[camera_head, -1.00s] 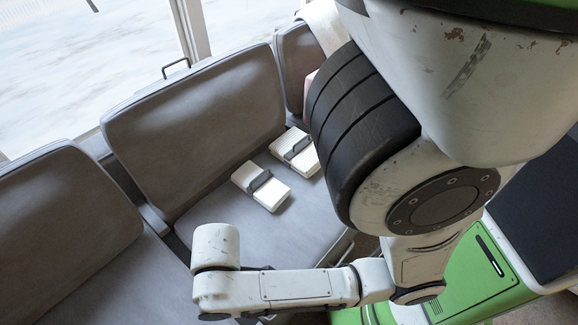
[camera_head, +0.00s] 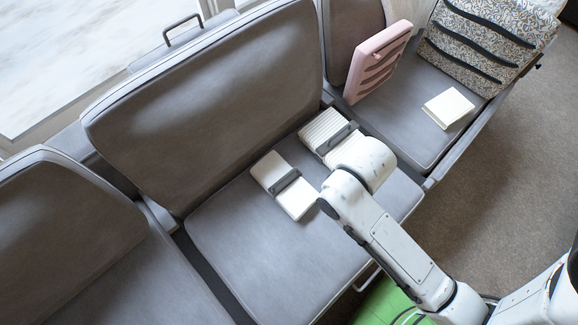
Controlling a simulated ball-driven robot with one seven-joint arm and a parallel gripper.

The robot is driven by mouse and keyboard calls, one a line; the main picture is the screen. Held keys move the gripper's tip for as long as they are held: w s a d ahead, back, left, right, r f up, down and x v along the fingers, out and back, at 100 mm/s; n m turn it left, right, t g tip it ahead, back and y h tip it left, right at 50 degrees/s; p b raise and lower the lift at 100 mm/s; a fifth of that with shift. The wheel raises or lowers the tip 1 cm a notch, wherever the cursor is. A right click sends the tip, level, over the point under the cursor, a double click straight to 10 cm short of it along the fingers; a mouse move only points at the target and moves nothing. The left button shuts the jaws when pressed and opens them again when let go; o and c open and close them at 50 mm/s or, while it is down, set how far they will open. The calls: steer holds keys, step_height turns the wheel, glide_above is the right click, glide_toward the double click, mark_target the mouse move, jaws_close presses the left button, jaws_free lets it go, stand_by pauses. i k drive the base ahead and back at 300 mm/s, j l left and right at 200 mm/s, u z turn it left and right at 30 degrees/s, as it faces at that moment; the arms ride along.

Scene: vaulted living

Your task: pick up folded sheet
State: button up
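Two white folded bundles with grey bands lie flat on the middle grey seat in the head view. The left white bundle (camera_head: 269,168) is fully in view. The right white bundle (camera_head: 322,128) is partly covered by the rounded end of my white arm link. A plain cream folded piece (camera_head: 448,107) lies flat on the right seat. I cannot tell which of these is the folded sheet. My gripper's fingers do not show in this view. I cannot tell whether my arm touches the right bundle.
A pink padded cushion (camera_head: 378,62) leans on the right seat near its backrest. A patterned cushion with dark straps (camera_head: 478,42) stands farther right. The front of the middle seat (camera_head: 262,262) and the left seat (camera_head: 130,285) are bare. Open carpet (camera_head: 500,180) lies at the right.

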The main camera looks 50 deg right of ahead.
mark_target(284, 183)
steer(key=k+l+z, duration=0.1)
steer(key=k, duration=0.35)
steer(key=k+l+z, duration=0.1)
steer(key=k, duration=0.3)
